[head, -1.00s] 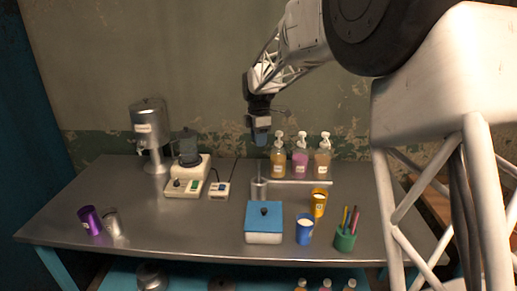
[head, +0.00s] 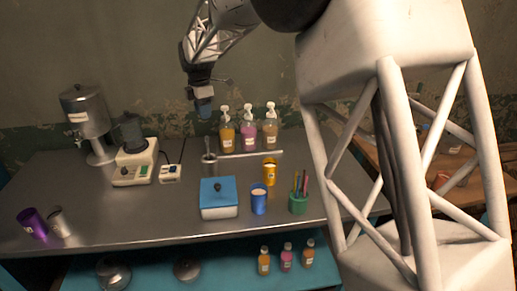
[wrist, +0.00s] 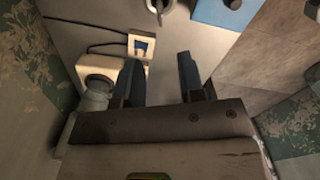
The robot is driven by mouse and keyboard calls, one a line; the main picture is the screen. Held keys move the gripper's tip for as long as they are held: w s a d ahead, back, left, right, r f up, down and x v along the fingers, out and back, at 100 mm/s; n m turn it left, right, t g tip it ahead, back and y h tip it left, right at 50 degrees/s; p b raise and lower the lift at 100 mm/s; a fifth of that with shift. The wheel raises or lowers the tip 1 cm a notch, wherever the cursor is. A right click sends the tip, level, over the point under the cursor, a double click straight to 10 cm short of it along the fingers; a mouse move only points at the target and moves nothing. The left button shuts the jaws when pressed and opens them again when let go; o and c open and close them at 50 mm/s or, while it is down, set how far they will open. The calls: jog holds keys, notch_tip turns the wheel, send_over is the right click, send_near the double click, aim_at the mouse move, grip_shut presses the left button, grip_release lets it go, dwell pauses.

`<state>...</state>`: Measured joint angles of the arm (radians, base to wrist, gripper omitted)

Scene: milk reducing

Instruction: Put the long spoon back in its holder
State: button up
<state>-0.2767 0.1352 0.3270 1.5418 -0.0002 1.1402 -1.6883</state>
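The metal holder (head: 209,162) stands upright on the steel table, behind the blue-lidded box. The long spoon's thin handle (head: 207,144) sticks up out of the holder's mouth, and its lower part is hidden inside. My gripper (head: 205,113) hangs above the holder, apart from the handle's top. In the wrist view my gripper (wrist: 158,62) has its two dark fingers spread with nothing between them. The holder's rim (wrist: 161,6) shows at the top edge of the wrist view, beyond the fingertips.
Several pump bottles (head: 248,136) stand behind and right of the holder. The blue-lidded box (head: 219,208), blue cup (head: 258,200), yellow cup (head: 270,171) and green pen cup (head: 298,204) stand in front. A small scale (head: 171,173) and a blender (head: 135,165) are left. The table's front left middle is clear.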

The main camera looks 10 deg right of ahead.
jog(key=s+d+r+m+t, duration=0.1)
jog(key=s+d+r+m, duration=0.2)
jog(key=s+d+m, duration=0.65)
jog(key=s+d+r+m, duration=0.2)
jog(key=s+d+r, duration=0.25)
jog(key=s, duration=0.95)
jog(key=s+d+f+m, duration=0.2)
jog(key=s+d+m, duration=0.1)
jog(key=s, duration=0.5)
jog(key=s+d+f+m+t, duration=0.1)
jog(key=s+d+f+m, duration=0.2)
jog(key=s, duration=0.6)
jog(key=s+d+f+m, duration=0.3)
jog(key=s+m, duration=0.2)
jog(key=s, duration=0.4)
jog(key=shift+s+t, duration=0.25)
jog(key=shift+t, duration=0.05)
